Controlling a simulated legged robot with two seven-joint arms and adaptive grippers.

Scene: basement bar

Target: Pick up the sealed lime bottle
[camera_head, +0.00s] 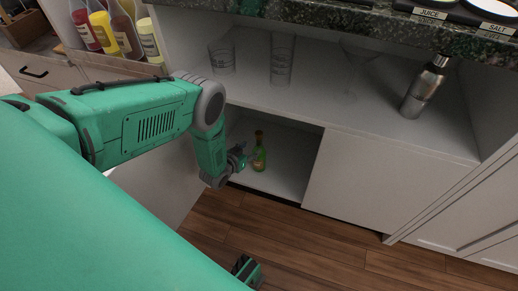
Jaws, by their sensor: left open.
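A small green bottle (259,158) with an orange-brown top and a yellowish label stands upright inside the open lower cupboard. It fits the look of a lime bottle, but its label is too small to read. My left arm comes in from the left and bends down in front of the cupboard. My left gripper (243,157) is open, just left of the bottle and close to it. I cannot tell whether it touches the bottle. Nothing shows between its fingers.
The cupboard floor (283,183) around the bottle looks clear. A closed white panel (362,185) bounds the opening on the right. The shelf above holds clear glasses (282,62) and a metal shaker (425,88). Several coloured bottles (125,32) stand at the upper left. Wooden floor lies in front.

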